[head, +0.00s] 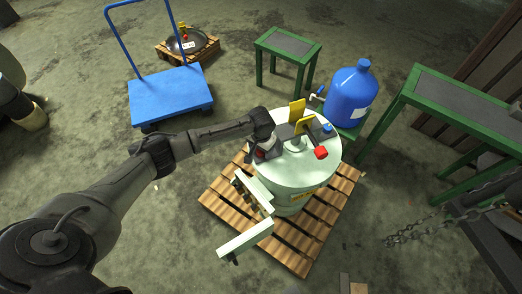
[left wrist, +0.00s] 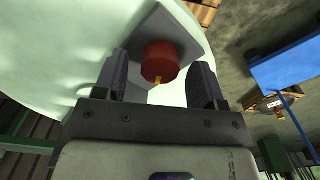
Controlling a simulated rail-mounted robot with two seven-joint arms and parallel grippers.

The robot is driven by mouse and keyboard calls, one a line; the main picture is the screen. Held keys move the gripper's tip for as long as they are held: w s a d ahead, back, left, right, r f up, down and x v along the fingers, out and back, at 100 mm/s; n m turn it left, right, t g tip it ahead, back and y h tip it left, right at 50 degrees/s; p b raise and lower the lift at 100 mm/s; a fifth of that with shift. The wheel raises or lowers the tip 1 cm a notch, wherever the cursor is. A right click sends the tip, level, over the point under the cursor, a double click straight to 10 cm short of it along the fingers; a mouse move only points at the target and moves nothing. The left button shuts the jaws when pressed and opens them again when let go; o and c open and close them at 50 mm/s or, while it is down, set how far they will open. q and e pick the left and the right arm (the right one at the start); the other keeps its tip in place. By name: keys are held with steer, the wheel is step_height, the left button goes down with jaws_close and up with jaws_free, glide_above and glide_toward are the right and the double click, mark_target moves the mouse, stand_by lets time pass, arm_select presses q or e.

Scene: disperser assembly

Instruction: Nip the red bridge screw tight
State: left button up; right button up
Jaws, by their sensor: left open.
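The red bridge screw (left wrist: 160,62) shows in the left wrist view as a round red knob with a small yellow mark, on a grey angular bracket (left wrist: 185,28) on the pale vessel. My left gripper (left wrist: 160,85) is open, with one finger on each side of the knob and visible gaps between. In the head view my left gripper (head: 264,150) is at the left part of the lid of the pale green vessel (head: 290,182); the arm partly hides the screw there. A red block (head: 320,153) and yellow upright parts (head: 297,112) are also on the lid. My right gripper is not seen.
The vessel stands on a wooden pallet (head: 325,222), with pale arms (head: 245,238) sticking out at its front left. A blue jug (head: 350,95) stands close behind. Around are a blue trolley (head: 170,95), green-framed tables (head: 288,45) and a hanging chain (head: 430,228).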

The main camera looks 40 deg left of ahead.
arm_select(q)
steer(key=shift+f, duration=0.4)
steer(key=shift+c, duration=0.4)
